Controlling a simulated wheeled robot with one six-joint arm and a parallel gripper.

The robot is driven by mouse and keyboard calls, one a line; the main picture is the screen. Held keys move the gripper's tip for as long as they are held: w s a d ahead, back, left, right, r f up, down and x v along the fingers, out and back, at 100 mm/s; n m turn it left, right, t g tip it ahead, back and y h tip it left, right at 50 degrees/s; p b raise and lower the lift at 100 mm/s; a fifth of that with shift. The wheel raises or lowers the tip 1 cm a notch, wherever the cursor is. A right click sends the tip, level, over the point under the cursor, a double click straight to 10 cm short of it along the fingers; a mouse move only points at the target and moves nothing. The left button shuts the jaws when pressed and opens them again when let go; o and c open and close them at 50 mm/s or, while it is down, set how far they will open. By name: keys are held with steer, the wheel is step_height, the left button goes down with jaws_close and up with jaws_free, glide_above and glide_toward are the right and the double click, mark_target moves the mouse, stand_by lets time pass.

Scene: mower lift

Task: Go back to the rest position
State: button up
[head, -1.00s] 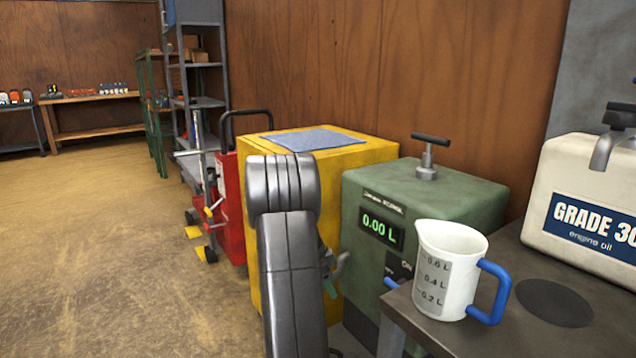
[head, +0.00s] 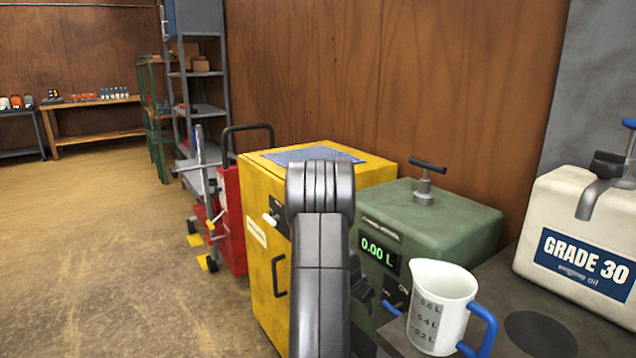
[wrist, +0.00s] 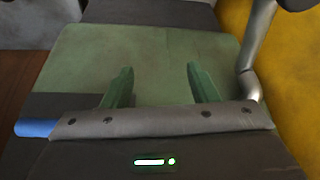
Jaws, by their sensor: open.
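My gripper (wrist: 158,86) is open and empty in the wrist view, its two green fingers well apart. Behind the fingers is a green surface (wrist: 140,50) that looks like the green machine. In the head view my arm rises in the lower middle and hides most of the gripper. The green machine (head: 440,215) stands right of my arm, with a T-handle on top and a display reading 0.00 L. I cannot tell how far the fingers are from it.
A yellow cabinet (head: 262,205) with a blue cloth (head: 305,154) stands behind my arm. A white measuring jug (head: 437,312) and a GRADE 30 oil can (head: 590,215) stand on a dark bench at right. A red trolley (head: 232,215) stands left. Floor (head: 120,260) at left is clear.

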steer(key=d+n+p, duration=0.1)
steer(key=p, duration=0.2)
steer(key=w+d+n+p, duration=0.1)
steer(key=p, duration=0.1)
steer(key=shift+w+d+r+y+p, duration=0.1)
steer(key=shift+d+y+p, duration=0.15)
steer(key=shift+y+p, duration=0.15)
steer(key=shift+t, duration=0.3)
